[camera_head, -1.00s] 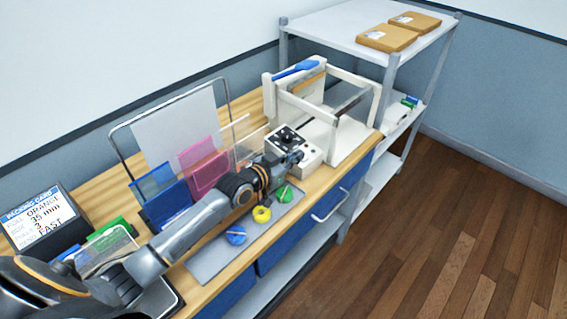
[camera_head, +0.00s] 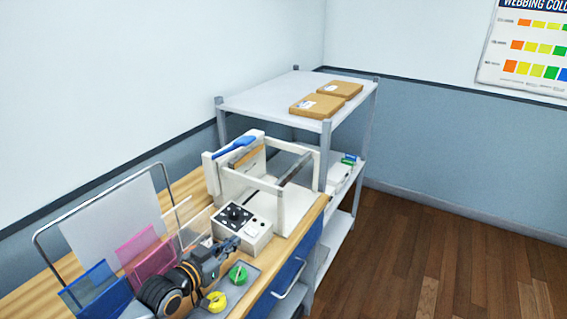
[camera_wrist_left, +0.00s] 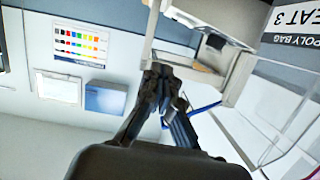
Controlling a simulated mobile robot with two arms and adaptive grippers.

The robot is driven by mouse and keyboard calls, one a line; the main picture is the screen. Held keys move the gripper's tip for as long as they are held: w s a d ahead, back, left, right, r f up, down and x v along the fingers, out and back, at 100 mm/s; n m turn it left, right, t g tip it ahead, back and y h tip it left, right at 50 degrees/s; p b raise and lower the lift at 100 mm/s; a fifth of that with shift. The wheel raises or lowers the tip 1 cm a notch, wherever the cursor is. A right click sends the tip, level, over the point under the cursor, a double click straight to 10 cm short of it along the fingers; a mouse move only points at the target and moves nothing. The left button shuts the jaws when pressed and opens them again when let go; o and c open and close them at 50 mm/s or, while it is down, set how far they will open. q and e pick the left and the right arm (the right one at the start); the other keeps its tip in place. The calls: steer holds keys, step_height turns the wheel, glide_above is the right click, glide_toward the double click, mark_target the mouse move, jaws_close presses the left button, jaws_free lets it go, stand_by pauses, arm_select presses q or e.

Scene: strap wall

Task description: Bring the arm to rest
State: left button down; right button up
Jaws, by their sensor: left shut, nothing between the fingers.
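My left gripper (camera_head: 228,244) is shut and empty. It is low over the bench, close in front of the white control box (camera_head: 259,234) with black knobs. I cannot tell whether it touches the box. A green roll (camera_head: 238,274) and a yellow roll (camera_head: 215,302) lie on a grey mat beside and below my wrist. In the left wrist view the closed fingers (camera_wrist_left: 163,74) point toward a white frame, with nothing between them. My right gripper is not in view.
A white frame with clear panels (camera_head: 300,205) and a blue-handled tool (camera_head: 233,146) stands behind the box. Blue and pink holders (camera_head: 142,252) are left of my arm. A grey shelf (camera_head: 262,97) carries cardboard boxes (camera_head: 318,104). The floor at right is clear.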

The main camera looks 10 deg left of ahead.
arm_select(q)
steer(key=s+d+f+g+y, duration=0.1)
steer(key=s+d+f+g, duration=0.1)
steer(key=s+d+f, duration=0.3)
steer(key=s+f+g+y, duration=0.1)
steer(key=s+f+g, duration=0.2)
steer(key=s, duration=0.5)
steer(key=s+a+f+n+g+y, duration=0.1)
steer(key=s+g, duration=0.2)
steer(key=s, duration=0.6)
steer(key=s+a+f+n+g+y, duration=0.1)
steer(key=s+f+g+y, duration=0.15)
steer(key=s, duration=0.65)
step_height(320, 180, down, 28)
steer(key=s+g+b, duration=0.2)
steer(key=b, duration=0.1)
steer(key=s+a+f+b, duration=0.2)
steer(key=s+a+f, duration=0.1)
steer(key=s+f, duration=1.4)
step_height(320, 180, down, 2)
steer(key=shift+f+g+b, duration=0.15)
steer(key=shift+g+b, duration=0.2)
steer(key=shift+g, duration=0.1)
